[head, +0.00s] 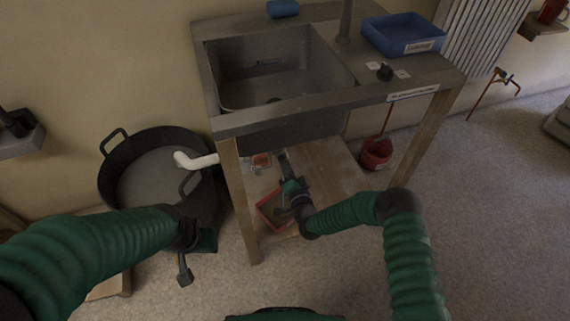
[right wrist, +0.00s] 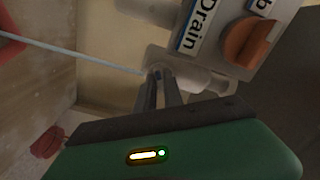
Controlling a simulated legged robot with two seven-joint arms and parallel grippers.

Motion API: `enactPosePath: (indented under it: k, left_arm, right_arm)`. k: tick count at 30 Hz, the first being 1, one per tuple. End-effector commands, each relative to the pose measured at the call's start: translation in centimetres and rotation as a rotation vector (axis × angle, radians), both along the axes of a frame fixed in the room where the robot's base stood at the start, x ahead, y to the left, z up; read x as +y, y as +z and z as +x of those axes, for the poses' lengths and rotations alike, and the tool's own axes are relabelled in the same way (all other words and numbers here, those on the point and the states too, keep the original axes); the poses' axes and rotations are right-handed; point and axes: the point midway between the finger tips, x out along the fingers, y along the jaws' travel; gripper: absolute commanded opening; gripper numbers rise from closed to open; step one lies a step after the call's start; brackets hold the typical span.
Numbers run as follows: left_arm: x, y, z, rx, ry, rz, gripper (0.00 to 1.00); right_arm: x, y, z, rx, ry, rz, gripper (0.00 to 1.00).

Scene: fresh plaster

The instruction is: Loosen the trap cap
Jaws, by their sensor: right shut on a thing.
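The trap stands under the sink; in the head view my right arm and the sink front largely hide it. My right gripper (head: 290,188) reaches in above the low shelf. In the right wrist view its two dark fingers (right wrist: 159,78) close together on a pale rounded fitting (right wrist: 190,78) of the trap; whether this is the cap I cannot tell. Beside it are a label reading "Drain" (right wrist: 198,25) and an orange-brown ridged knob (right wrist: 250,45). My left gripper (head: 183,268) hangs low left of the stand, apart from the trap; its finger gap is unclear.
A red tray (head: 266,208) lies on the shelf below the sink (head: 345,84). A black tub (head: 112,190) with a white pipe end (head: 188,161) stands at left. A red bucket (head: 376,153) stands at the right rear. Wooden legs (head: 240,205) flank the opening.

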Motion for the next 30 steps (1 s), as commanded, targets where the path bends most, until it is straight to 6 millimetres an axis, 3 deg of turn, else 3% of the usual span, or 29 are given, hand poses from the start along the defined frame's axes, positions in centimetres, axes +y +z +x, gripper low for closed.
enactPosePath:
  k: [18,30]
  left_arm:
    - [0.00,0.98,0.00,0.000,0.000,0.000,0.36]
    - [0.00,1.12,0.00,0.000,0.000,0.000,0.36]
  right_arm:
    - [-0.06,-0.36,-0.10,-0.120,0.002,-0.396,0.00]
    - [-0.10,-0.49,-0.15,-0.150,0.002,-0.495,0.00]
